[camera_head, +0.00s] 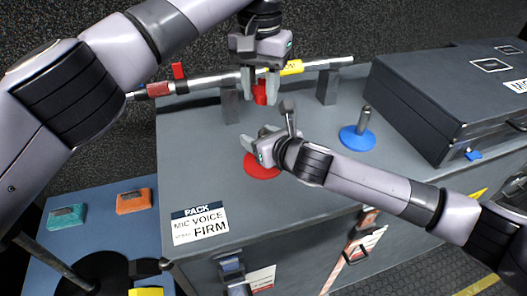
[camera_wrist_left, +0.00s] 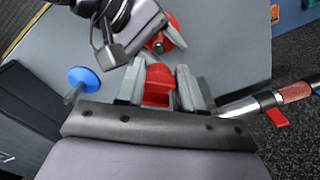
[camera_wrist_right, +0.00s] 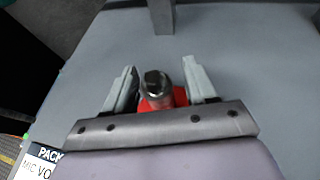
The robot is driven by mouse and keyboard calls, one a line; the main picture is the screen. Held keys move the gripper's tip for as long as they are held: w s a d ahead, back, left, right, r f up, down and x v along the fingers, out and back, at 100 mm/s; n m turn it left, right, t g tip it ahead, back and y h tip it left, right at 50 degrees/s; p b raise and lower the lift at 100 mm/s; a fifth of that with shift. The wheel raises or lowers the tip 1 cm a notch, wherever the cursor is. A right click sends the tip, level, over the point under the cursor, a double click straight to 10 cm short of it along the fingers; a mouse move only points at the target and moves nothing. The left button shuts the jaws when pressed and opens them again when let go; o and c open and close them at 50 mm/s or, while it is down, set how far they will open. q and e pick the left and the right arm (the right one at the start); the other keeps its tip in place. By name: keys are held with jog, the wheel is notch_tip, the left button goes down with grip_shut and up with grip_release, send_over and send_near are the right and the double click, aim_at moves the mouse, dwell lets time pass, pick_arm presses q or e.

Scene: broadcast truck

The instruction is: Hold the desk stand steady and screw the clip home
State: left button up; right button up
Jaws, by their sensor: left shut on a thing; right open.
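My left gripper (camera_head: 260,88) is shut on a red clip (camera_head: 260,96), held above the grey worktop behind the red stand. The clip also shows between the fingers in the left wrist view (camera_wrist_left: 158,84). The desk stand has a round red base (camera_head: 259,170) on the worktop, partly hidden by my right gripper (camera_head: 268,143). In the right wrist view, the stand's dark metal post (camera_wrist_right: 157,82) stands between the open fingers, with a gap on each side. The clip is apart from the post.
A blue stand (camera_head: 357,138) is to the right, near a black case (camera_head: 435,100). A metal pole (camera_head: 215,82) with red and yellow parts rests on supports behind. A card (camera_head: 200,225) reading "PACK MIC VOICE, screw FIRM" is at front left. Teal (camera_head: 66,217) and orange (camera_head: 134,201) boxes sit further left.

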grip_shut()
pick_arm(q)
jog(key=shift+f, duration=2.5)
jog(key=shift+s+f, duration=0.1)
jog(key=shift+f, duration=0.85)
